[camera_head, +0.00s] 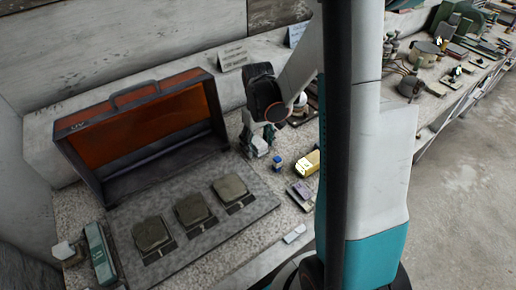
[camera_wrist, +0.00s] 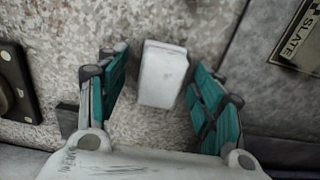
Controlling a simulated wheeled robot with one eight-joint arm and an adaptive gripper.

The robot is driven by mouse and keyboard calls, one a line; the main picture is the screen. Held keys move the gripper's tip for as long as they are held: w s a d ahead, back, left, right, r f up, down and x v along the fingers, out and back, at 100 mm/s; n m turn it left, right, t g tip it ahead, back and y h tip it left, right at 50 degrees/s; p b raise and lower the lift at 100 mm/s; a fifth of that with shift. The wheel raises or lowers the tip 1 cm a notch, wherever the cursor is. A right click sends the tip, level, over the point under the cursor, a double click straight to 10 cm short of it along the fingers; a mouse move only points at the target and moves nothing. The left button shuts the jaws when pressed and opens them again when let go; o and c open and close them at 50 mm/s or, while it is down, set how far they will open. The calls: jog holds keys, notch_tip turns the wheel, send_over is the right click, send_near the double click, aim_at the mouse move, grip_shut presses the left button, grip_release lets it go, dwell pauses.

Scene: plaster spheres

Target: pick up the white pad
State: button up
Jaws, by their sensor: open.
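The white pad (camera_wrist: 162,74) is a small, pale, rounded block lying on the speckled counter in the wrist view. My gripper (camera_wrist: 158,75) has its two teal fingers spread, one on each side of the pad in that picture. Clear counter shows between the pad and both fingers, so no contact is visible. How far the fingertips are above the pad, I cannot tell.
A dark slab (camera_head: 205,250) with several grey-green square pieces lies left of the white block. An open orange-lined case (camera_head: 140,125) stands at the back. A SLATE label (camera_wrist: 298,40) shows in the wrist view.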

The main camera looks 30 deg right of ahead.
aim_at(258, 142)
jog(key=c, duration=1)
jog(key=shift+r, duration=0.1)
notch_tip(258, 142, up, 20)
jog(key=p, duration=0.7)
jog(key=shift+o, duration=0.2)
jog(key=o, duration=0.3)
jog(key=c, duration=0.6)
